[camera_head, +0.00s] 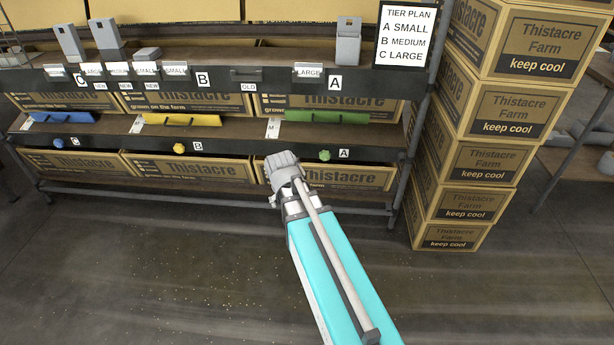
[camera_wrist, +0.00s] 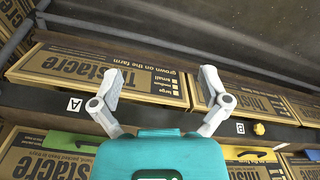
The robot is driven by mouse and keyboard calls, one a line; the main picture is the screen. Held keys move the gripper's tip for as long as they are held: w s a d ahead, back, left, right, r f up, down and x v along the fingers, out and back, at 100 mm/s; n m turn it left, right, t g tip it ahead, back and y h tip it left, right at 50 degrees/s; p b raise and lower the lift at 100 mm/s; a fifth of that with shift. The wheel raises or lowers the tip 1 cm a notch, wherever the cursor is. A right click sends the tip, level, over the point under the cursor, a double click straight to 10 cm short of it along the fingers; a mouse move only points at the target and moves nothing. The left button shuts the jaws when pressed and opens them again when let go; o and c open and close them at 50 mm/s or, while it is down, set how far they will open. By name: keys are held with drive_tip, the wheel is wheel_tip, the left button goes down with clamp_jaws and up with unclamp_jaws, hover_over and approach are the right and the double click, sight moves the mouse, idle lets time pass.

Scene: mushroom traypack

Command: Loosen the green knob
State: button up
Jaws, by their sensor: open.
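The green knob (camera_head: 324,155) sits on the dark lower rail of the rack in the head view, just left of an A label (camera_head: 344,153). My gripper (camera_head: 283,160) is left of the knob and apart from it in that picture. In the wrist view my gripper (camera_wrist: 161,86) has its two fingers spread with nothing between them. I do not see the green knob in the wrist view; the left finger may cover it, just right of the A label (camera_wrist: 74,104).
The yellow knob (camera_head: 179,148) and blue knob (camera_head: 58,143) are on the same rail. Green (camera_head: 327,116), yellow (camera_head: 179,120) and blue (camera_head: 62,117) bars lie above. Stacked cartons (camera_head: 464,160) stand at the right. The floor (camera_head: 150,270) in front is clear.

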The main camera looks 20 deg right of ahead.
drive_tip(key=w+d+m+t+b, duration=0.1)
drive_tip(key=w+d+m+t, duration=0.15)
drive_tip(key=w+d, duration=0.55)
drive_tip(key=m+t+b, duration=0.1)
drive_tip(key=m+t, duration=0.2)
drive_tip(key=t, duration=0.1)
approach(326, 155)
drive_tip(key=v, duration=0.3)
drive_tip(key=shift+a+f, duration=0.15)
drive_tip(key=shift+f, duration=0.1)
drive_tip(key=shift+w+f+b, duration=0.1)
drive_tip(key=shift+w+b, duration=0.05)
drive_tip(key=shift+b, duration=0.15)
drive_tip(key=shift+b+x, duration=4.45)
drive_tip(key=shift+x, duration=2.3)
drive_tip(key=shift+c, duration=0.3)
drive_tip(key=c, duration=1.1)
